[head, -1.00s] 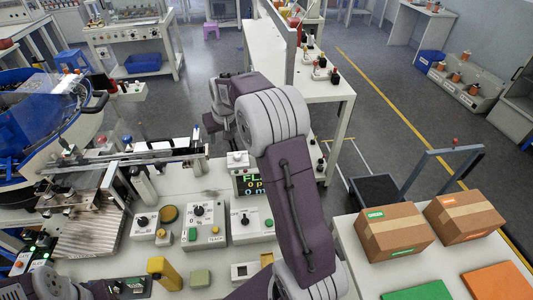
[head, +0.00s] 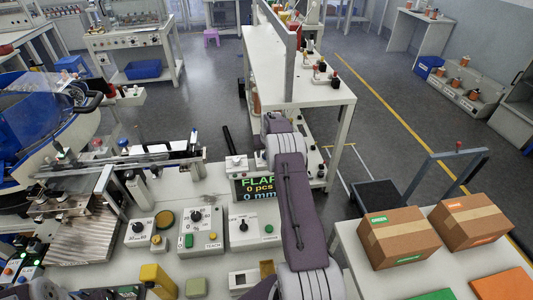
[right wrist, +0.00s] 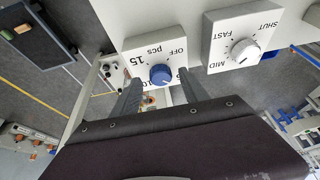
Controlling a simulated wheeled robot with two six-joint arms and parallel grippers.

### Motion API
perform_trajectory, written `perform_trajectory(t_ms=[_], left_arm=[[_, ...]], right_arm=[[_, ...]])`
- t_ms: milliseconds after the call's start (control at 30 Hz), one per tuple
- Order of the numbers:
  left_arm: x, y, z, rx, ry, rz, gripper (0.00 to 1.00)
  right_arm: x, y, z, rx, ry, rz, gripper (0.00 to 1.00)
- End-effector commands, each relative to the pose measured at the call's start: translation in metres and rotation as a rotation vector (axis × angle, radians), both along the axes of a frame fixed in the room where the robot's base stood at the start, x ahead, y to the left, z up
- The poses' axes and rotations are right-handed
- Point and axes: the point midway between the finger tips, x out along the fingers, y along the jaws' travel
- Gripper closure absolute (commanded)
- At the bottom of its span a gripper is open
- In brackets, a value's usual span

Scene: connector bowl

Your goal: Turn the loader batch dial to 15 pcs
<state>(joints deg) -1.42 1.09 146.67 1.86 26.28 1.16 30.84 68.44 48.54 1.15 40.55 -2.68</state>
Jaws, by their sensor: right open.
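The batch dial (right wrist: 160,75) is a blue knob on a white box in the right wrist view. Its face is marked OFF, pcs and 15, with smaller marks partly hidden near my fingers. My right gripper (right wrist: 160,86) is open, with one finger to each side of the blue knob. I cannot tell whether the fingers touch it or where its pointer aims. In the head view my right arm hides the dial and the gripper. The display (head: 258,188) reads FLAP, 0 pcs, 0 mm. My left gripper is not in view.
A box with a grey knob (right wrist: 242,50) marked SHUT, FAST and MID is beside the dial's box. Other knob boxes (head: 203,225) stand on the bench in the head view. Cardboard boxes (head: 397,236) sit on the right-hand table. A feeder bowl (head: 40,140) is at left.

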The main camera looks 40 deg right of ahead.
Motion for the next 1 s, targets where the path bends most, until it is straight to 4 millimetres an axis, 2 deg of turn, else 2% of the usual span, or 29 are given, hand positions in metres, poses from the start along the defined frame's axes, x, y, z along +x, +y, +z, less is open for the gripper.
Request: perform_trajectory(t_ms=[100, 367, 400, 567, 600, 833, 1000], left_arm=[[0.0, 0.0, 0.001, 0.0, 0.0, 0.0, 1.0], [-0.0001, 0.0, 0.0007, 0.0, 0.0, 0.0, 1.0], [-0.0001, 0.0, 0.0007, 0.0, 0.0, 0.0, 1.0], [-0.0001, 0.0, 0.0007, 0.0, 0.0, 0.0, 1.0], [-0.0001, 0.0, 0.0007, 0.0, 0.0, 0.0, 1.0], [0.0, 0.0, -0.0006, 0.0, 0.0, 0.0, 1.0], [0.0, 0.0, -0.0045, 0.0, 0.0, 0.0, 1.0]], right_arm=[[0.0032, -0.0014, -0.009, 0.0, 0.0, 0.0, 0.48], [0.0041, -0.0018, -0.0108, 0.0, -0.001, 0.0, 0.48], [0.0041, -0.0018, -0.0107, 0.0, -0.001, 0.0, 0.53], [0.004, -0.0018, -0.0106, -0.001, -0.001, 0.001, 0.98], [0.004, -0.0018, -0.0105, -0.001, -0.001, 0.001, 1.0], [0.0042, -0.0014, -0.0108, -0.001, 0.0, -0.021, 1.0], [0.0049, -0.0002, -0.0116, -0.001, 0.0, -0.098, 1.0]])
